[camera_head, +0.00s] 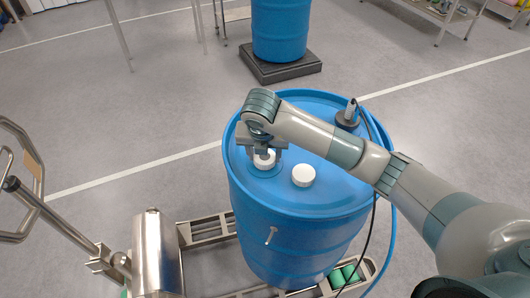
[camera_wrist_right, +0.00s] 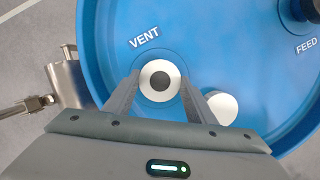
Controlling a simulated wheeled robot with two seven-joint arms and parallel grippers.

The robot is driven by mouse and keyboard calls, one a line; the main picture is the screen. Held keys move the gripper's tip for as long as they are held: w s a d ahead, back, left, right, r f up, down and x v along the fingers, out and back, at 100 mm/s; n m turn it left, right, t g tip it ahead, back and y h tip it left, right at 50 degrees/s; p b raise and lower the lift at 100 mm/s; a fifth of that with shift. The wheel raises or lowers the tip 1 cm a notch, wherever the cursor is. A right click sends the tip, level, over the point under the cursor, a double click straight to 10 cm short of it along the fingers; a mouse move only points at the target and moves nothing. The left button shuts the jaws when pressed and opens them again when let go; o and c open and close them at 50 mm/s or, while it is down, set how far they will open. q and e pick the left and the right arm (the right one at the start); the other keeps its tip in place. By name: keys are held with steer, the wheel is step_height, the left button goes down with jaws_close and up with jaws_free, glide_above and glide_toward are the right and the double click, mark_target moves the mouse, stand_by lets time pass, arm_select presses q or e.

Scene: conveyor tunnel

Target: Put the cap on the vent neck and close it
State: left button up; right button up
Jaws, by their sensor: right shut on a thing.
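The blue drum (camera_head: 330,215) stands upright in the middle of the head view. My right gripper (camera_head: 264,152) points down over its lid at the left. In the right wrist view the gripper (camera_wrist_right: 160,80) is shut on a white round cap (camera_wrist_right: 146,80) with a dark centre, just below the VENT lettering. The cap also shows in the head view (camera_head: 264,163). The vent neck under it is hidden, so I cannot tell how firmly it sits. A second, plain white round piece (camera_head: 303,176) stands on the lid beside it. My left gripper is not in view.
A dark fitting (camera_head: 347,119) with a hose rises from the lid by the FEED lettering. A steel cylinder (camera_head: 157,252) and cart handle stand at the left. Another blue drum (camera_head: 279,30) stands behind on a dark pallet. Open grey floor lies between.

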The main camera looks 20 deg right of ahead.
steer(key=shift+m, duration=0.3)
steer(key=shift+w+a+r+m+h, duration=0.1)
steer(key=shift+m+h, duration=0.1)
steer(key=shift+m, duration=0.4)
steer(key=shift+a+m+h, duration=0.1)
steer(key=shift+m+h, duration=0.1)
steer(key=shift+m, duration=0.4)
steer(key=shift+d+g+p, duration=0.1)
steer(key=shift+g+p, duration=0.2)
steer(key=shift+p, duration=0.2)
steer(key=shift+m+h+p, duration=0.3)
steer(key=shift+m+p, duration=0.55)
steer(key=shift+m, duration=0.25)
steer(key=shift+m+p, duration=0.3)
